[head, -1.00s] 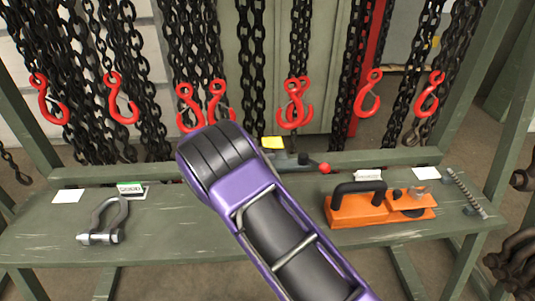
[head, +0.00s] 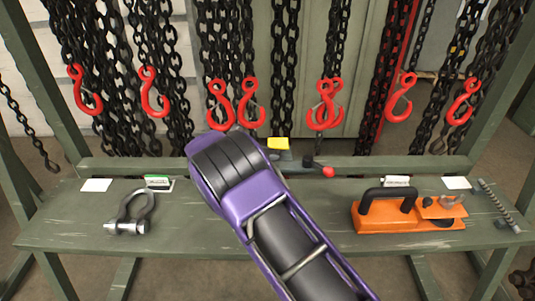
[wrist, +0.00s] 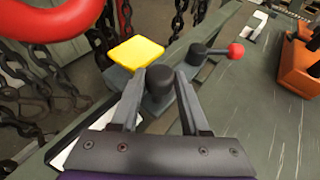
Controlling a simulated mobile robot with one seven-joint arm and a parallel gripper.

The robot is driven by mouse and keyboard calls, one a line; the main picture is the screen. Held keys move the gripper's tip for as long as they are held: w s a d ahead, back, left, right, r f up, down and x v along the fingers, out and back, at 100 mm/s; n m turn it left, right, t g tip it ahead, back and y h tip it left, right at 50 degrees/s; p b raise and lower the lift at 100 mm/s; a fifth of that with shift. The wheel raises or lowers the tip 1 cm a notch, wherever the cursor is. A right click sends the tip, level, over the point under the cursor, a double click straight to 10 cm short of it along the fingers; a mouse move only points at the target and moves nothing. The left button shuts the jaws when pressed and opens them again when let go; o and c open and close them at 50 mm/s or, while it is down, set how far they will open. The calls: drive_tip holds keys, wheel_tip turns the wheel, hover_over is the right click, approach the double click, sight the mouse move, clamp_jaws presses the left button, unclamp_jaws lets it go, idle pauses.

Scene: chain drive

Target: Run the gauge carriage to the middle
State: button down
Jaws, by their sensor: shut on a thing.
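The gauge carriage is a grey block with a yellow plate (wrist: 138,52) on top and a lever ending in a red ball (wrist: 236,51). In the head view its yellow plate (head: 278,143) and red ball (head: 328,171) show just right of my arm's end, at the back rail of the bench. My gripper (wrist: 159,75) is shut on the carriage's dark upright knob (wrist: 160,82), with one finger on each side. In the head view my own arm hides the knob and fingers. I see no readable scale or middle mark.
A green bench (head: 300,235) carries a shackle (head: 130,212) at left and an orange tool (head: 408,213) at right, with a threaded rod (head: 498,205) beyond it. White cards lie along the back. Chains with red hooks (head: 325,105) hang behind.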

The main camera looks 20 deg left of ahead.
drive_tip(key=shift+c, duration=2)
unclamp_jaws()
drive_tip(key=p+v, duration=0.1)
drive_tip(key=v, duration=1.6)
drive_tip(key=shift+s+a, duration=0.2)
